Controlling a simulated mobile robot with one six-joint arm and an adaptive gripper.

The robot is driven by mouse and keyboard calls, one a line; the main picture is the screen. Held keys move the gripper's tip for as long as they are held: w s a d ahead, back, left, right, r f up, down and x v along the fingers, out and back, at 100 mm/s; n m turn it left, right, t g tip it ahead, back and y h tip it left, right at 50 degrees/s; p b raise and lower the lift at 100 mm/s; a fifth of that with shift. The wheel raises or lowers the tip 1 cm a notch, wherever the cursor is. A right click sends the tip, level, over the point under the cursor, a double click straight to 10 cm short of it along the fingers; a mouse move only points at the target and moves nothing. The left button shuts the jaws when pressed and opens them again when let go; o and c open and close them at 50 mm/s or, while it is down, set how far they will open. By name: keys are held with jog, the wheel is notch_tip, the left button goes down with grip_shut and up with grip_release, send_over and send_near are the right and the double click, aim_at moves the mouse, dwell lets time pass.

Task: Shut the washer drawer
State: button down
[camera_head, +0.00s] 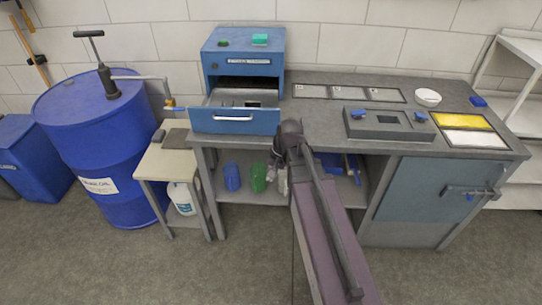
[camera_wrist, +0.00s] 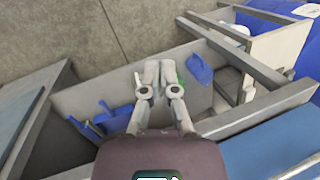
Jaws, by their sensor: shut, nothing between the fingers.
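The washer drawer (camera_head: 234,121) is blue with a white handle. It stands pulled out from the blue cabinet (camera_head: 244,48) on the left of the bench, and its grey inside shows with small dark items in it. My gripper (camera_head: 276,182) hangs just right of and below the drawer front, fingers pointing down, before the open space under the bench. It touches no drawer part that I can see. In the wrist view the fingers (camera_wrist: 160,70) are together and empty. A blue panel at lower right there (camera_wrist: 272,145) looks like the drawer front.
Blue (camera_head: 232,177) and green (camera_head: 258,177) cups stand on the shelf below. A small side table (camera_head: 165,163) and a blue drum (camera_head: 100,140) stand left. The floor in front is clear.

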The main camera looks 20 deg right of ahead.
jog(key=s+f+n+h+b, duration=0.1)
jog(key=s+f+n+h, duration=0.2)
jog(key=s+n, duration=0.2)
jog(key=shift+s+d+f+n+b, duration=0.2)
jog(key=shift+s+n+b, duration=0.15)
jog(key=shift+s, duration=0.35)
jog(key=shift+d, duration=0.1)
jog(key=shift+d, duration=0.2)
